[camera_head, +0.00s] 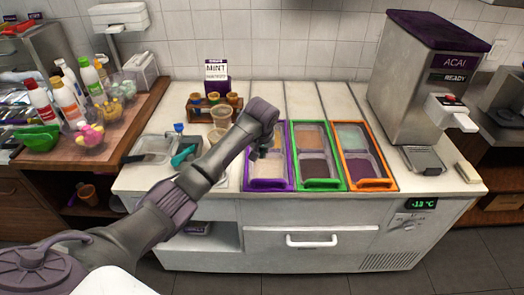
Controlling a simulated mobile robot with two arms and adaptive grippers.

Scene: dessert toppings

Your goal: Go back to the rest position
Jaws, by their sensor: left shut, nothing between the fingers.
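My left arm comes in from the lower left and reaches over the white counter (225,183). My left gripper (257,153) points down over the purple-framed bin (268,184), near its left side. Its fingers are small and dark here; they look shut, with nothing held. Whether the fingertips touch the bin's contents cannot be told. My right gripper is not in view.
Beside the purple bin are a green-framed bin (319,184) and an orange-framed bin (371,184). An acai machine (416,85) stands at right. Left are a metal tray (147,157), a teal scoop (184,155), and a wooden counter (128,134) with bottles and cups.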

